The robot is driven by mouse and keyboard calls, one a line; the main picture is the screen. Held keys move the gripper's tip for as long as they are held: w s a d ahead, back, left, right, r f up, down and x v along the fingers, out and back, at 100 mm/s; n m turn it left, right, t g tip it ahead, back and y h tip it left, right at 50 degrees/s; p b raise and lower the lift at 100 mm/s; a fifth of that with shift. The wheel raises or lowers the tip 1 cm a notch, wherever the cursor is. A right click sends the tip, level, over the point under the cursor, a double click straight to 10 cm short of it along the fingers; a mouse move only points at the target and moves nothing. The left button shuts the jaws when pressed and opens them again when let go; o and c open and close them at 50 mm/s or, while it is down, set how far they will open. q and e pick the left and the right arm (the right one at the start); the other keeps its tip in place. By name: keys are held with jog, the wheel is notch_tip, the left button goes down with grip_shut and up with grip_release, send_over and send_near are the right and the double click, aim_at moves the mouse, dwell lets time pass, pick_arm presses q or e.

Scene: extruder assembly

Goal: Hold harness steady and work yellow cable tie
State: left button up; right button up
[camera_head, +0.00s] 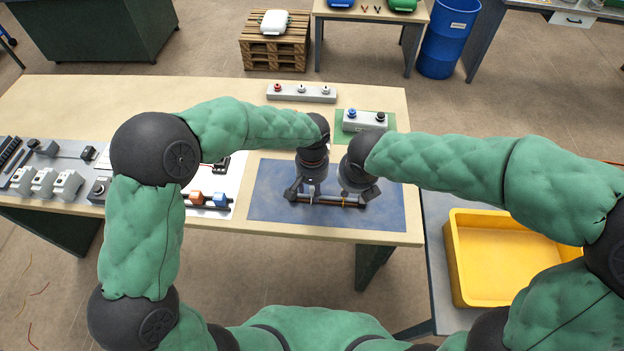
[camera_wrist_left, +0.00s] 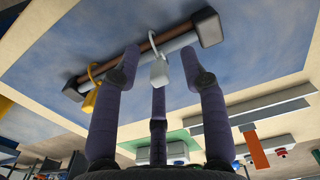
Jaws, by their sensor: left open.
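The harness (camera_head: 328,200) lies on the blue mat (camera_head: 270,212). In the left wrist view the harness (camera_wrist_left: 150,46) is a brown and a grey-blue strand running between dark end blocks. The yellow cable tie (camera_head: 344,201) is around the harness right of its middle; it also shows in the left wrist view (camera_wrist_left: 91,98). A white cable tie (camera_wrist_left: 159,72) is around the strands too. My left gripper (camera_head: 307,193) is open over the harness, its fingertips (camera_wrist_left: 162,62) on either side of the white tie's head. My right gripper (camera_head: 362,194) is low by the harness's right end; its fingers are mostly hidden.
A button box (camera_head: 365,120) stands on a green mat behind my right gripper. A grey switch strip (camera_head: 301,93) lies farther back. Orange and blue parts (camera_head: 207,198) are on a white sheet to the left. A yellow bin (camera_head: 456,260) is at right.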

pick_arm(q)
jog(key=shift+f, duration=0.35)
jog(key=shift+c, duration=0.3)
grip_shut()
pick_arm(e)
jog(key=shift+c, duration=0.8)
